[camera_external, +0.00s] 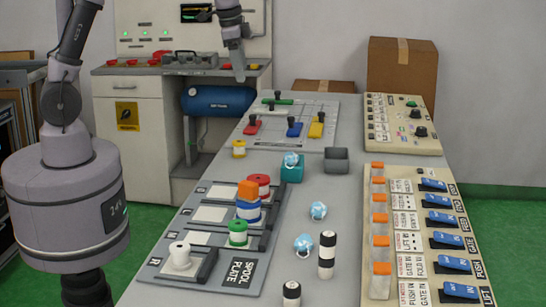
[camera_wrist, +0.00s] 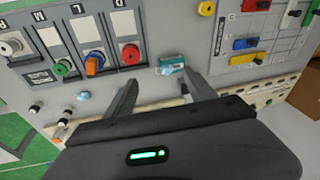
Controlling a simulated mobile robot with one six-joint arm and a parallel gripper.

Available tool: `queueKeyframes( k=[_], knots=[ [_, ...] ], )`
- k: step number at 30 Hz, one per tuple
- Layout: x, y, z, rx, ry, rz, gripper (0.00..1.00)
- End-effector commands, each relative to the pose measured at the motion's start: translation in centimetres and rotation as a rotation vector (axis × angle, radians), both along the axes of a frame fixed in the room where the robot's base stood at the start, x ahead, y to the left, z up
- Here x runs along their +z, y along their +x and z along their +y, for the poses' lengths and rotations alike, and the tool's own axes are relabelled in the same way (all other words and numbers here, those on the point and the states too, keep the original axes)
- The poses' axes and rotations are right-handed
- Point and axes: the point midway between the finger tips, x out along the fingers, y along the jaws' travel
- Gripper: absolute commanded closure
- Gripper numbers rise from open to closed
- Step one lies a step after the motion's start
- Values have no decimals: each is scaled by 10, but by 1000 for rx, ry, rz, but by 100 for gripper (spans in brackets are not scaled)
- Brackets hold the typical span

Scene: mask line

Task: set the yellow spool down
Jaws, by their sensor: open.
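The yellow spool (camera_external: 239,149) stands upright on the grey table, just beyond the far end of the spool plate (camera_external: 240,272) and apart from it. It also shows near the top edge of the wrist view (camera_wrist: 207,8).
An orange block (camera_external: 248,190) sits on the blue-and-white spool. A teal holder (camera_external: 291,173) with a crystal and a dark grey box (camera_external: 336,160) stand mid-table. Loose crystals and black-and-white cylinders (camera_external: 326,255) lie nearer. A switch panel (camera_external: 409,270) lines the right edge.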

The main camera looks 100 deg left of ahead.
Motion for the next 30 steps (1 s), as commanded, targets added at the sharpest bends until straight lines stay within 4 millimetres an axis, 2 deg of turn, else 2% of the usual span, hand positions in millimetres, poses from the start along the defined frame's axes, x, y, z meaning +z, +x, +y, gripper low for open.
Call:
queueKeyframes(
  k=[1, 3, 6, 9, 12, 15, 21, 25, 30],
  knots=[
    [25, -17, -54, -79, 35, -38, 36],
    [43, -53, -121, -191, 77, -94, 36],
    [39, -113, -187, -332, 119, -172, 36],
    [21, -156, -220, -433, 140, -234, 36],
    [6, -179, -234, -488, 149, -267, 36],
    [0, -185, -237, -503, 151, -277, 36],
    [-1, -185, -237, -502, 150, -275, 36],
    [-24, -185, -236, -500, 150, -274, 36],
    [-20, -185, -236, -500, 150, -274, 36]
  ],
)
